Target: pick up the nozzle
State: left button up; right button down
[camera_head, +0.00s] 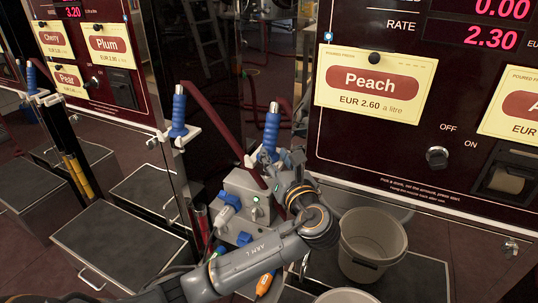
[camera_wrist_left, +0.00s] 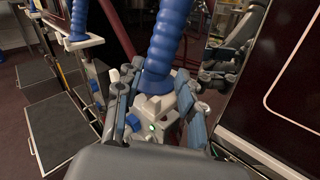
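The nearest nozzle (camera_head: 271,128) is blue and ribbed with a pale tip. It stands upright in a holder by a grey box (camera_head: 243,190), left of the Peach panel. My left gripper (camera_head: 276,157) is at its lower end in the head view. In the left wrist view the nozzle (camera_wrist_left: 167,45) rises between the fingers of my left gripper (camera_wrist_left: 158,76). The fingers are spread on either side of its flared base, and a small gap shows on the left side. Contact on the right side is unclear. My right gripper is not in view.
Two more blue nozzles stand left, one mid-left (camera_head: 178,110) and one farther left (camera_head: 31,78). The Peach panel (camera_head: 400,105) rises close on the right. A grey bucket (camera_head: 372,240) stands below it. A dark-topped platform (camera_head: 118,245) is at lower left.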

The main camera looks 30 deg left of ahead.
aim_at(271, 150)
pick_arm(q)
jog(key=shift+w+a, duration=0.2)
jog(key=shift+a, duration=0.05)
jog(key=b+x, duration=0.1)
jog(key=x, duration=0.2)
jog(key=shift+w+a, duration=0.1)
jog(key=shift+a, duration=0.15)
jog(key=shift+w+a+b, duration=0.35)
jog(key=shift+w, duration=0.1)
grip_shut()
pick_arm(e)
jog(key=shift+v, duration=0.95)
